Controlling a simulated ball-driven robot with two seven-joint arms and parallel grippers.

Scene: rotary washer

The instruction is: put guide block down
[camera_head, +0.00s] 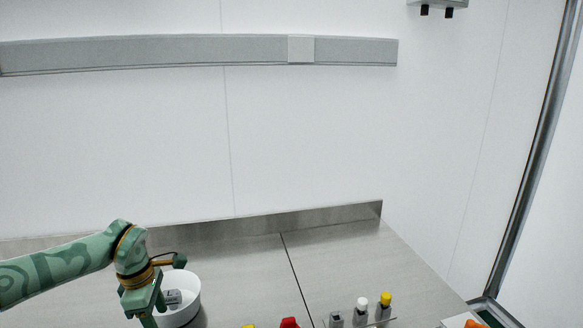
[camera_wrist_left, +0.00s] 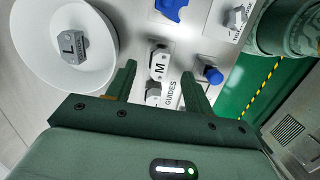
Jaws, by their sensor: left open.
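A grey guide block marked L (camera_wrist_left: 72,45) lies in a round white bowl (camera_wrist_left: 103,72), at the left of the wrist view. In the head view the block (camera_head: 173,297) shows inside the bowl (camera_head: 192,288), partly behind my left gripper (camera_head: 146,308). In the wrist view my left gripper (camera_wrist_left: 158,68) is open. A second block marked M (camera_wrist_left: 159,64) shows between its fingers, on a surface labelled GUIDES; I cannot tell that it is touched. Another grey block (camera_wrist_left: 153,91) is partly hidden below it. My right gripper is in neither view.
A blue piece (camera_wrist_left: 172,8), a blue-capped piece (camera_wrist_left: 212,75) and a grey knob (camera_wrist_left: 236,17) lie near the blocks. In the head view, white-topped (camera_head: 361,306) and yellow-topped (camera_head: 385,300) parts stand at the front. The back of the bench (camera_head: 335,245) is clear, up to the wall.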

